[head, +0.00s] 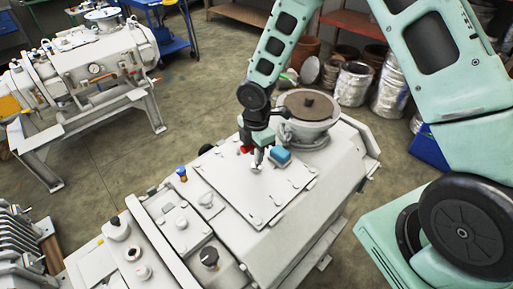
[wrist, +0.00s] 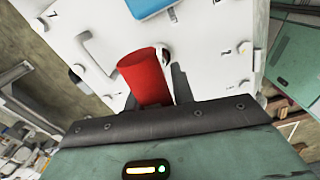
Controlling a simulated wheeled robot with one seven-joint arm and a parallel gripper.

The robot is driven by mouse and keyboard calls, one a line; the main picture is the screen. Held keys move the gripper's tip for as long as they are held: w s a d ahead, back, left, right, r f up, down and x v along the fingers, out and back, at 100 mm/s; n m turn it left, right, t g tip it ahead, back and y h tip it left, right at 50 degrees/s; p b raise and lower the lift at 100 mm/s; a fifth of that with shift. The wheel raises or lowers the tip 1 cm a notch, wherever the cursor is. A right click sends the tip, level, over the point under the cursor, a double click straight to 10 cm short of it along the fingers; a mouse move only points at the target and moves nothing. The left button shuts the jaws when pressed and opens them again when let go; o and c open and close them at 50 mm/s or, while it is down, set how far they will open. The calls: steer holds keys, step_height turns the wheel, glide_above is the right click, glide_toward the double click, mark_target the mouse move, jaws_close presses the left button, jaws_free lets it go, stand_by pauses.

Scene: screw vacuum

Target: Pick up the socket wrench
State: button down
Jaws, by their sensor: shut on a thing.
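My gripper (head: 256,152) is over the flat bolted plate on top of the grey machine. It is shut on a red cylindrical piece, which looks like the handle of the socket wrench (head: 246,150). In the wrist view the red handle (wrist: 144,76) stands up between the jaws, with a dark finger beside it on the right. The rest of the wrench is mostly hidden by the gripper. I cannot tell whether the wrench touches the plate.
A blue object (head: 281,155) lies on the bolted plate (head: 258,200) close to the right of my gripper. A round flanged port (head: 308,106) stands behind it. Knobs and fittings rise at the machine's front left. Another machine (head: 88,66) stands at left, with open floor between.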

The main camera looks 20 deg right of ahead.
steer(key=shift+r, duration=0.1)
step_height(320, 180, up, 10)
steer(key=shift+f+b, duration=0.1)
steer(key=shift+b, duration=0.6)
stand_by(2.0)
